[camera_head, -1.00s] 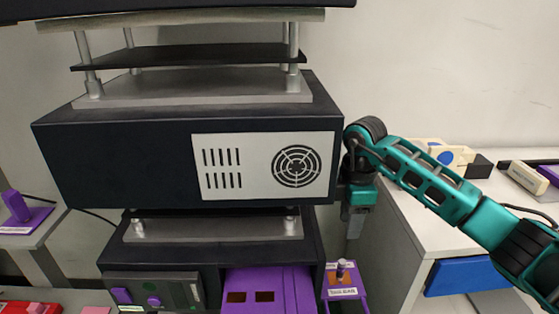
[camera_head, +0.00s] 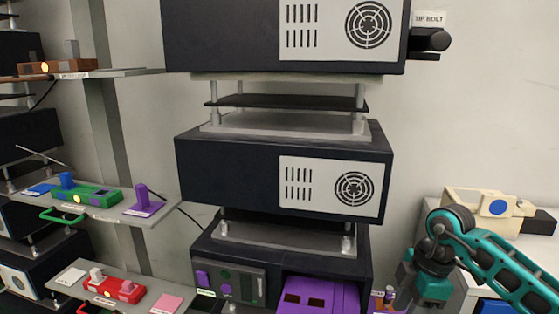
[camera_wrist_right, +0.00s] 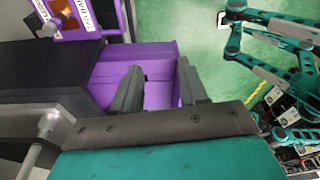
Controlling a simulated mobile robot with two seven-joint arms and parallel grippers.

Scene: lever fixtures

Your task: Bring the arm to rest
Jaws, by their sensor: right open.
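My right arm (camera_head: 495,262) is teal and comes in from the right edge in the head view. Its gripper end hangs down at the lower right, beside the stacked dark boxes, with the fingertips not clearly shown. In the right wrist view my right gripper (camera_wrist_right: 160,88) has its two dark fingers apart with nothing between them. They are in front of a purple box (camera_wrist_right: 110,78); I cannot tell the gap to it. My left gripper does not show in the head view.
Dark boxes with vented panels (camera_head: 330,188) are stacked in the middle. A purple unit (camera_head: 320,295) sits low. Shelves with a green fixture (camera_head: 98,194) and a red one (camera_head: 118,292) are at left.

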